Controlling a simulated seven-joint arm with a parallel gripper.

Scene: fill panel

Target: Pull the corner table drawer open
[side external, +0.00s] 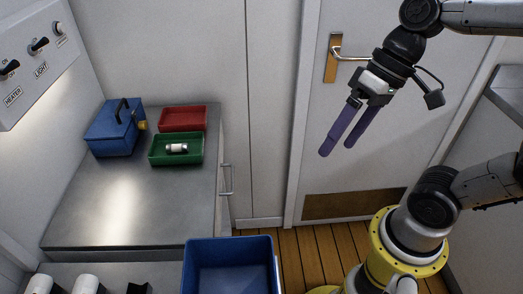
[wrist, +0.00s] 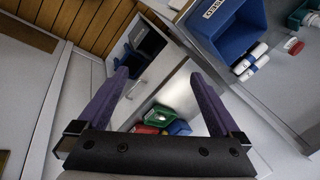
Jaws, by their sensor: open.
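The corner table (side external: 130,215) has a grey metal top and stands against the left wall. A thin bar handle (side external: 231,180) is on its right-hand front, and the drawer front looks shut. The handle also shows in the wrist view (wrist: 136,89), between my finger lines and nearer the left finger. My gripper (side external: 339,148) is open and empty, with purple fingers pointing down and left. It hangs in the air before the door, well to the right of the handle and apart from it. In the wrist view the fingers (wrist: 160,76) are spread wide.
On the table stand a blue lidded box (side external: 115,132), a red tray (side external: 183,119) and a green tray (side external: 162,158) holding a small cylinder (side external: 177,148). A blue bin (side external: 228,246) is in front. A door handle (side external: 336,50) is behind my gripper. The wooden floor (side external: 305,245) is clear.

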